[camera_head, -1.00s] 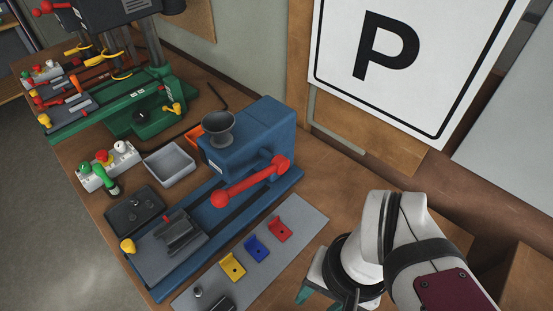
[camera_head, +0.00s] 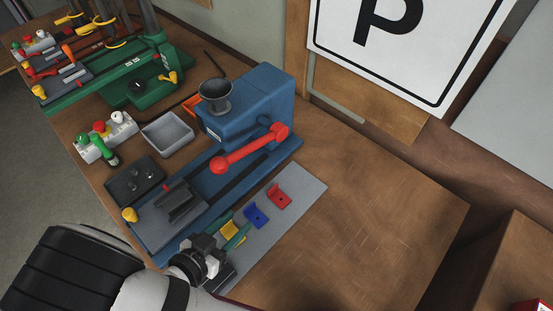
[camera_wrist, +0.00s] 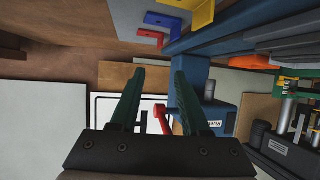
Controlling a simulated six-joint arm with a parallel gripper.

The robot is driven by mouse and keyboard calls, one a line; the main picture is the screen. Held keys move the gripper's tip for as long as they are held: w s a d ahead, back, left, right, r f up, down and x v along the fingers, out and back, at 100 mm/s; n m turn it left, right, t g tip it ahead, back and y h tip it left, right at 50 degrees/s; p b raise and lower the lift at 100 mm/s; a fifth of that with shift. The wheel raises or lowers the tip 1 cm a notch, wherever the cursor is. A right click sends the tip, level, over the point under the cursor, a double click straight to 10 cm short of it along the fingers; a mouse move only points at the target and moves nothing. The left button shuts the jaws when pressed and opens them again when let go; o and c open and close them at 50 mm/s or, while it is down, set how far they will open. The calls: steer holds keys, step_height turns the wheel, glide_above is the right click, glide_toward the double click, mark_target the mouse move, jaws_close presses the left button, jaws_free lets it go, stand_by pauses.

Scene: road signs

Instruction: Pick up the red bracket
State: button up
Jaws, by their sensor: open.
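The red bracket (camera_head: 279,196) lies on the grey mat (camera_head: 300,185), at the far right end of a row with the blue bracket (camera_head: 256,215) and the yellow bracket (camera_head: 229,229). In the wrist view the red bracket (camera_wrist: 151,36) shows near the top, partly behind the blue bracket (camera_wrist: 162,21); the yellow bracket (camera_wrist: 201,14) is nearer. My gripper (camera_head: 231,228) has green fingers, spread apart with nothing held. In the head view it is over the yellow bracket's end of the row, to the left of the red bracket, and partly hides the yellow bracket.
A blue machine (camera_head: 249,108) with a red lever (camera_head: 248,150) stands just behind the mat. A grey bin (camera_head: 168,134) and a dark tray (camera_head: 134,181) are left of it. The wooden table (camera_head: 375,215) is clear to the right. A P sign (camera_head: 420,45) hangs behind.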

mark_target(271, 190)
steer(key=x, duration=1.5)
jaws_close()
